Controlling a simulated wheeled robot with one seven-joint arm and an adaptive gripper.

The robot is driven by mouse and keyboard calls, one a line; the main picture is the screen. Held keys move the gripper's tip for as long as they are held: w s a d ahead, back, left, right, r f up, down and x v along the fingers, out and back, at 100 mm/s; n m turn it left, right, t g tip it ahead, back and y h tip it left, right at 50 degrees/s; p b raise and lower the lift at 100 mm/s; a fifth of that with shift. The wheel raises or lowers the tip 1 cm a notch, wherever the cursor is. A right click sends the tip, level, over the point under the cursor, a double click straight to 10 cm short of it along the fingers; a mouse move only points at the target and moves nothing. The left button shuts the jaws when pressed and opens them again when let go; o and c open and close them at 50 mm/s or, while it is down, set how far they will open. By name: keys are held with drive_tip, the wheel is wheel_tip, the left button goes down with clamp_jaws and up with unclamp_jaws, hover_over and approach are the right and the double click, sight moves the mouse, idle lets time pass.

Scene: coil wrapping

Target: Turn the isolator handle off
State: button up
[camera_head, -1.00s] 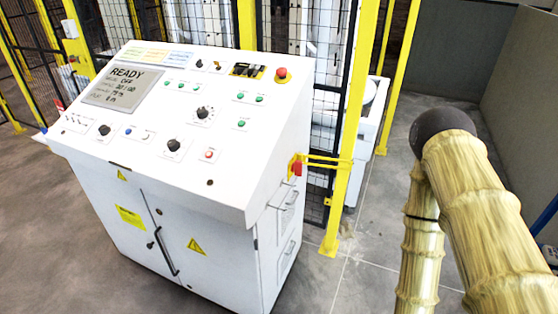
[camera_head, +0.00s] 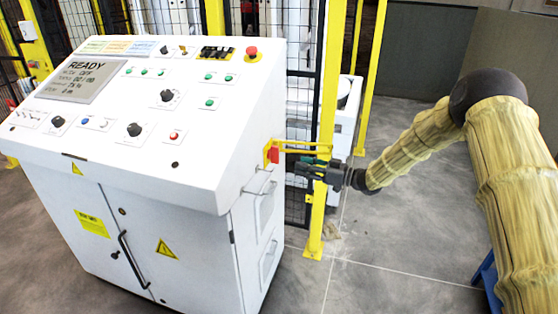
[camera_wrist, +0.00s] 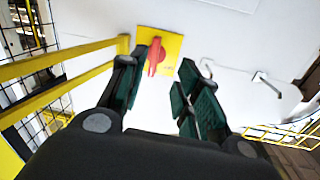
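The isolator handle (camera_wrist: 155,57) is red, on a yellow plate (camera_wrist: 172,43) fixed to the white side of the control cabinet. In the wrist view it lies ahead of my gripper (camera_wrist: 162,88), in line with the left finger. The fingers are spread with green pads, and nothing is between them. In the head view the red handle (camera_head: 272,155) shows on the cabinet's right side. My gripper (camera_head: 300,165) reaches in from the right, just short of it. Whether the left finger touches the handle cannot be told.
A yellow bar (camera_head: 300,147) runs from the cabinet to a yellow fence post (camera_head: 323,130), close beside my gripper; it also shows at left in the wrist view. Metal drawer handles (camera_head: 265,205) stick out below.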

sight(274, 155)
wheel_tip(274, 155, up, 4)
drive_tip(key=w+n+g+y, duration=0.1)
drive_tip(key=w+n+g, duration=0.1)
drive_tip(key=n, duration=0.1)
drive_tip(key=x, duration=0.9)
drive_tip(key=shift+w+a, duration=0.25)
drive_tip(key=shift+w, duration=0.1)
drive_tip(key=shift+c, duration=0.2)
clamp_jaws()
